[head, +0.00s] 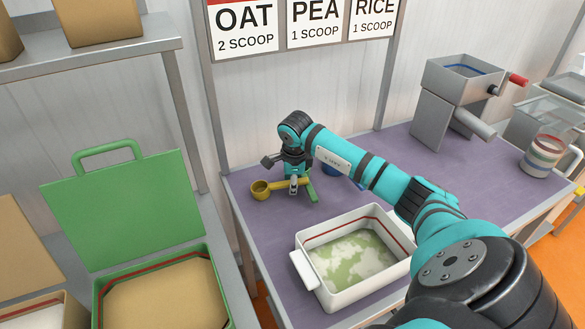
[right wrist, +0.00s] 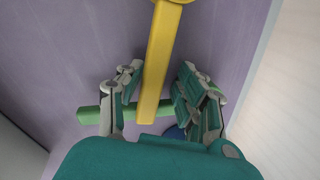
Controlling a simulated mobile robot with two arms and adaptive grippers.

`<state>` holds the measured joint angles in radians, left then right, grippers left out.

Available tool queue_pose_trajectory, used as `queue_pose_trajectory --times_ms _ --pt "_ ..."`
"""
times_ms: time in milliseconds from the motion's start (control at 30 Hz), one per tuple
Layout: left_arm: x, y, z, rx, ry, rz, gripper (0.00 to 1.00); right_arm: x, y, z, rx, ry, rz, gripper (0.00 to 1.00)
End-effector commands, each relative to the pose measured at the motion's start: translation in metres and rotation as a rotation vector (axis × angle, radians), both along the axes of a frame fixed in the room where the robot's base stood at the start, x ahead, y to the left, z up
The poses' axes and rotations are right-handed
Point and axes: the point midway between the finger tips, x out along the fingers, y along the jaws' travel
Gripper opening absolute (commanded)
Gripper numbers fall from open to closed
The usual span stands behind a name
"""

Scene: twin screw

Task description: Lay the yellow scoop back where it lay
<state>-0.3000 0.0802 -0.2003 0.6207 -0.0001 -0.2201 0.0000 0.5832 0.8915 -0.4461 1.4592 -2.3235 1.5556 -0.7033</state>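The yellow scoop (head: 260,190) lies flat, or nearly so, at the left end of the purple table, its bowl to the left. My right gripper (head: 294,188) points down over its handle. In the right wrist view the yellow handle (right wrist: 158,65) runs between the two fingers (right wrist: 155,92), with a visible gap on the left side, so the gripper looks open around it. The scoop's bowl is mostly cut off at the top of that view. My left gripper is not in view.
A green scoop (head: 312,193) lies close beside the gripper, crossing under the yellow handle's end in the wrist view (right wrist: 90,115). A blue scoop (head: 331,170) is partly hidden behind my arm. A white bin (head: 308,270) with green and white contents stands in front. A grey mill (head: 455,95) stands right.

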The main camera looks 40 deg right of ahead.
Motion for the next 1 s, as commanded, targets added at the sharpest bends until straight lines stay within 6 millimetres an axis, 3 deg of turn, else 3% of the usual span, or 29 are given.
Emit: queue_pose_trajectory --times_ms 133,633,800,1000 --pt "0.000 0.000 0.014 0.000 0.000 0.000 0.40 0.000 0.001 0.017 0.002 -0.001 0.000 0.37" --pt "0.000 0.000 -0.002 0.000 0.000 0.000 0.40 -0.019 0.013 0.111 -0.001 -0.004 0.000 0.37" --pt "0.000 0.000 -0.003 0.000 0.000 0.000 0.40 -0.023 0.016 0.124 0.000 -0.001 0.000 0.37" --pt "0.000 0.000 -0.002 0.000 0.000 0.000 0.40 -0.024 0.016 0.127 0.001 0.001 0.000 0.37"
